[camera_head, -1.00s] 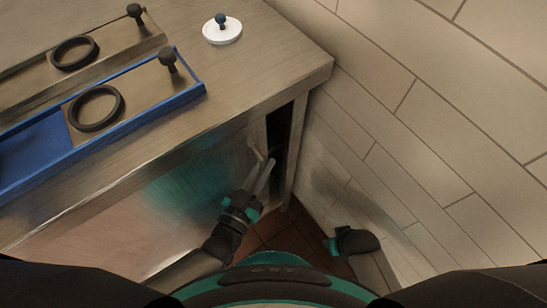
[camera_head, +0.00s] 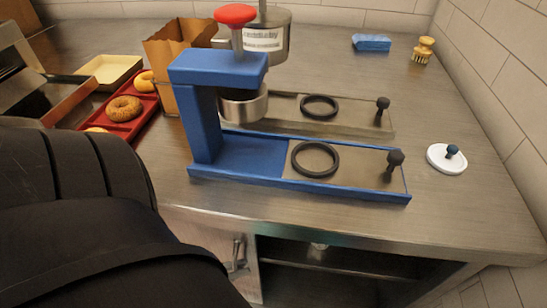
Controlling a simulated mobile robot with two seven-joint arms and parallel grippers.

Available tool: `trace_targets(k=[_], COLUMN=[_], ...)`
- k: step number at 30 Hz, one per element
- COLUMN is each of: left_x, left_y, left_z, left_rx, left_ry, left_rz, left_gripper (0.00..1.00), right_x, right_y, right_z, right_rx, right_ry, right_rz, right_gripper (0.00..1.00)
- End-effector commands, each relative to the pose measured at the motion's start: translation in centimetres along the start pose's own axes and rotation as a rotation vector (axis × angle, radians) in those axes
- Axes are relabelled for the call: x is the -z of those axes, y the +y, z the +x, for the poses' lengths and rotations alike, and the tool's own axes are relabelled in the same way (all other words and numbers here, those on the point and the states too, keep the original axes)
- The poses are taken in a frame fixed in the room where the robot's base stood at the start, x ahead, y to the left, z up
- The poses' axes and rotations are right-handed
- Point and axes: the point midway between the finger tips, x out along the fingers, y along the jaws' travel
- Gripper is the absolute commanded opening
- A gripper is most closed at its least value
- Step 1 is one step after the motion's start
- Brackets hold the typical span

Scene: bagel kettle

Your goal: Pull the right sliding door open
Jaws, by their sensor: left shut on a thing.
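The right sliding door (camera_head: 212,238) is a metal panel under the counter's front edge, partly hidden by my black arm at lower left. To its right is a wide dark opening (camera_head: 345,275) into the cabinet. The door handle (camera_head: 240,250) is a small vertical bar near the door's right edge. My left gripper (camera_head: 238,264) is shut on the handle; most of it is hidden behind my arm. My right gripper is not in view.
On the metal counter (camera_head: 330,222) stand a blue press (camera_head: 215,145) with a red knob, a red tray (camera_head: 125,125) of bagels, a brown paper bag (camera_head: 175,50) and a white lid (camera_head: 447,160). A tiled wall (camera_head: 500,100) bounds the right side. A shelf shows inside the cabinet.

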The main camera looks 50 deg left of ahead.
Motion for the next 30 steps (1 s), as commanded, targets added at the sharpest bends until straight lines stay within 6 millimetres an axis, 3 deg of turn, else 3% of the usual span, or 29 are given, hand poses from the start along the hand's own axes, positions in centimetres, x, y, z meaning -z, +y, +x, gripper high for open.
trace_targets(k=[3,9,24,25,27,30], left_x=[-0.2,-0.1,0.0,0.0,0.0,0.1], left_y=[-1.0,-2.1,-2.5,-2.5,-2.5,-2.5], left_z=[-2.3,-4.3,-4.9,-4.9,-4.9,-4.8], left_rx=[-0.002,-0.001,0.0,0.0,0.0,0.0], left_ry=[-0.007,-0.006,-0.007,-0.007,-0.006,-0.004], left_rz=[-0.001,-0.002,-0.004,-0.004,-0.003,-0.002], left_gripper=[0.0,0.0,0.0,0.17,0.25,0.26], right_x=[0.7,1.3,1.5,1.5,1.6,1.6], right_y=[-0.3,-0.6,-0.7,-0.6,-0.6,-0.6], right_z=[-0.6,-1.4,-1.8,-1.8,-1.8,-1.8], right_rx=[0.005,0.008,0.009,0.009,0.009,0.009], right_ry=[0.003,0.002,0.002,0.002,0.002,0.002], right_rz=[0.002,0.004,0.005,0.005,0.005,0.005], right_gripper=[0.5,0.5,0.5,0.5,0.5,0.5])
